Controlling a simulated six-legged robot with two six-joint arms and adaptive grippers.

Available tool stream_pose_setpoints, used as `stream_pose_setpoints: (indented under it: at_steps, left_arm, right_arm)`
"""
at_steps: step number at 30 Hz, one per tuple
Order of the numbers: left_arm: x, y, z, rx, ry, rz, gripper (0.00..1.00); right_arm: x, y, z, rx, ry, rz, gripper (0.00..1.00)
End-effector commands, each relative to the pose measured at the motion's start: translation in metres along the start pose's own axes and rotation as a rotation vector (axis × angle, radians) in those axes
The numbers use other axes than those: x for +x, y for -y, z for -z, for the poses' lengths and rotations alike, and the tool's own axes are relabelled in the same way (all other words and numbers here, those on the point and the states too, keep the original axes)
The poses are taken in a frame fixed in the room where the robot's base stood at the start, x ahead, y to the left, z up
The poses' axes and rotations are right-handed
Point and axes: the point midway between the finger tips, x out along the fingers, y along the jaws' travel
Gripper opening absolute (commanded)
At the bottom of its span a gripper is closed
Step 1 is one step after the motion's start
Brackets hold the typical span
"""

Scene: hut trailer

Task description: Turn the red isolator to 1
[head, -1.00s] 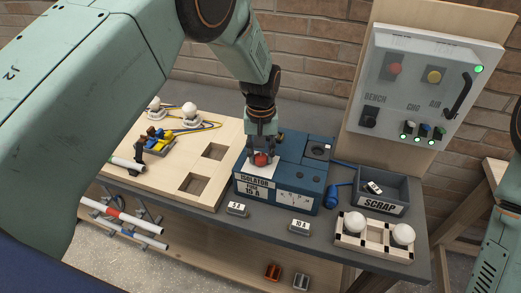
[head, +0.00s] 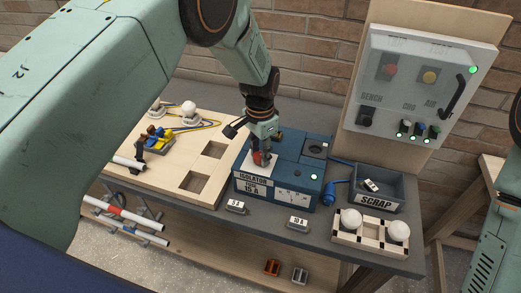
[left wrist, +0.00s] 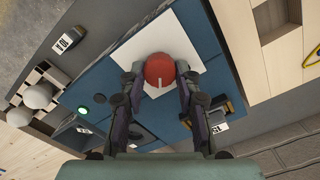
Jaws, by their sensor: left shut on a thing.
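The blue isolator box (head: 292,173) stands on the grey bench, with a white plate (head: 245,163) on its top. My left gripper (head: 260,158) comes down from above and is shut on the red isolator knob (head: 257,158). In the left wrist view the round red knob (left wrist: 159,70) sits between the two fingertips, with a short white mark on it. A green lamp (head: 313,176) glows on the box; it also shows in the left wrist view (left wrist: 82,110). I cannot read the position numbers around the knob. My right gripper is out of view.
A wooden board (head: 170,170) with square cutouts lies left of the box. The SCRAP bin (head: 376,203) and a lamp holder with white bulbs (head: 370,232) stand to the right. Two small fuses (head: 297,223) lie in front. A switch panel (head: 420,90) stands behind.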

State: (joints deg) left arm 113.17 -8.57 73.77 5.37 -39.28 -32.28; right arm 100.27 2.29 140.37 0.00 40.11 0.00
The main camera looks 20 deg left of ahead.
Motion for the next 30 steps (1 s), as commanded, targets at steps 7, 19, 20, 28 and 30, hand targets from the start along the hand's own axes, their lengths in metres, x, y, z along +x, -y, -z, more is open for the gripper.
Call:
stream_pose_setpoints:
  at_steps: [7,19,20,28,30]
  left_arm:
    - [-0.0007,0.0001,-0.0018,0.133,0.005,-0.002,0.01]
    - [-0.0008,0.0006,-0.0016,0.208,0.005,-0.001,0.01]
    - [-0.0008,0.0006,-0.0016,0.209,0.004,-0.001,0.01]
    - [-0.001,0.0009,-0.0013,0.209,0.004,0.0,0.01]
    - [-0.0011,0.0009,-0.0013,0.209,0.003,0.0,0.35]
  right_arm:
    - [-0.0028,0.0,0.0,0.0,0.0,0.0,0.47]
    - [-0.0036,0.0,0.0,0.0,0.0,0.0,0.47]
    - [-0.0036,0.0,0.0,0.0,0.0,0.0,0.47]
    - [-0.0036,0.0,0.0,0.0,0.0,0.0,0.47]
    - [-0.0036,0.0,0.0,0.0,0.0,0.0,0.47]
